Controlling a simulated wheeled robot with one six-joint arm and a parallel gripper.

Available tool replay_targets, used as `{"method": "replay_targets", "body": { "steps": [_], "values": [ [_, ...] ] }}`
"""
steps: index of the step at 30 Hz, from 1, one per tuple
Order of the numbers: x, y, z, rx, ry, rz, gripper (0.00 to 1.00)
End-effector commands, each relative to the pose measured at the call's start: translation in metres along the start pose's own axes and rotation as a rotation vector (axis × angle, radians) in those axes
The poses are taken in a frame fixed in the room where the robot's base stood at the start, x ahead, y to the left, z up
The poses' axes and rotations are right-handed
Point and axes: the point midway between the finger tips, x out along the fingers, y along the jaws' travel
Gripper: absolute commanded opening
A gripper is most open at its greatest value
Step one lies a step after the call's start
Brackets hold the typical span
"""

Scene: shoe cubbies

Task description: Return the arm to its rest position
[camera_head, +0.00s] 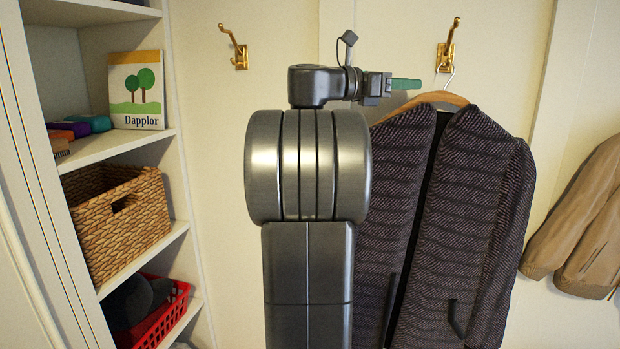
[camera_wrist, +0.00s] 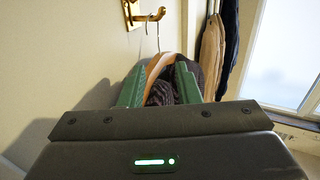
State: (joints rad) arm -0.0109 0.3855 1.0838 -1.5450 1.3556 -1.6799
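My gripper (camera_wrist: 158,75) is open, with its two green fingers apart in the wrist view. In the head view, my gripper (camera_head: 407,84) points right, near the top of a dark patterned coat. The coat (camera_head: 474,190) hangs on a wooden hanger (camera_head: 434,99), and the hanger's wire loop is at a brass hook (camera_head: 448,46). In the wrist view, the hanger (camera_wrist: 158,63) shows between and beyond the fingers, with nothing visibly clamped. My arm (camera_head: 308,165) stands raised in the middle of the head view and hides part of the coat's left side.
An empty brass hook (camera_head: 236,48) is on the wall at left. The left shelves hold a book (camera_head: 136,89), a wicker basket (camera_head: 118,217) and a red basket (camera_head: 168,322). A tan jacket (camera_head: 585,225) hangs at the right. A window (camera_wrist: 285,55) shows in the wrist view.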

Motion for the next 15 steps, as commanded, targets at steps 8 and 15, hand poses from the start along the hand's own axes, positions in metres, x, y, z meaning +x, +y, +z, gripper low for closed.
{"method": "replay_targets", "body": {
  "steps": [8, 15],
  "values": [
    [0.056, -0.001, 0.002, -0.001, 0.001, -0.003, 0.3],
    [0.085, 0.0, 0.0, -0.001, 0.002, 0.0, 0.3]
  ]
}}
